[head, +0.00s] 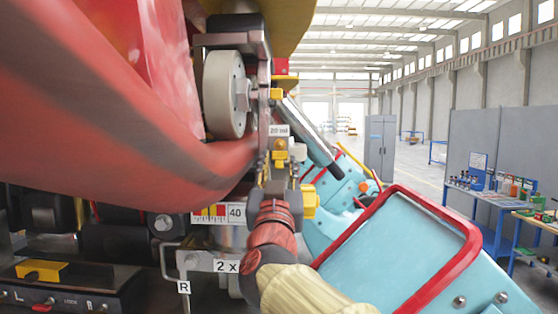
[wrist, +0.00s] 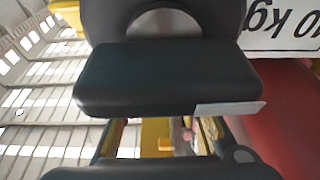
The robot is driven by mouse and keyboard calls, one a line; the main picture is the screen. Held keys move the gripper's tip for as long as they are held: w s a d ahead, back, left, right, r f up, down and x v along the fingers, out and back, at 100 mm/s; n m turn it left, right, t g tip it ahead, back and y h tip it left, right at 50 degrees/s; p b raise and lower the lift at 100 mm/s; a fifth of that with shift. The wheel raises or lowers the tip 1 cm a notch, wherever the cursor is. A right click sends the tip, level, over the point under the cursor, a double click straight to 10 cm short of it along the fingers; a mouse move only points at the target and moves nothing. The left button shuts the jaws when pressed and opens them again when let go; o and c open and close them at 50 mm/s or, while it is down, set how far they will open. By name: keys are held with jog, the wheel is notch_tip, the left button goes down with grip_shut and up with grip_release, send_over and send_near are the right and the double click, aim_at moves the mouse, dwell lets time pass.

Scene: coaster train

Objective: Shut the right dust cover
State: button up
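I cannot pick out the right dust cover with certainty. In the head view, a small tag marked R (head: 184,287) hangs at the lower middle, beside a bent metal handle. My arm, with a cream link and red and black joints, appears to reach up from the bottom edge towards the coaster hardware. Its gripper end is not clear there. In the wrist view, a dark rounded block (wrist: 165,78) fills the middle, with a pale strip at its lower right. Another dark shape (wrist: 160,167) crosses the bottom edge, with a narrow gap between them. Which of these is my gripper is unclear.
A thick red tube (head: 120,150) crosses the left of the head view, below a pale wheel (head: 224,94). A black panel (head: 60,292) marked LOCK stands lower left. A turquoise panel with red edging (head: 400,250) lies right of my arm. Benches (head: 490,205) stand farther off.

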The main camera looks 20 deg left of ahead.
jog(key=shift+w+r, duration=0.25)
jog(key=shift+r, duration=0.1)
jog(key=shift+w, duration=0.1)
jog(key=c, duration=0.7)
jog(key=shift+c, duration=0.6)
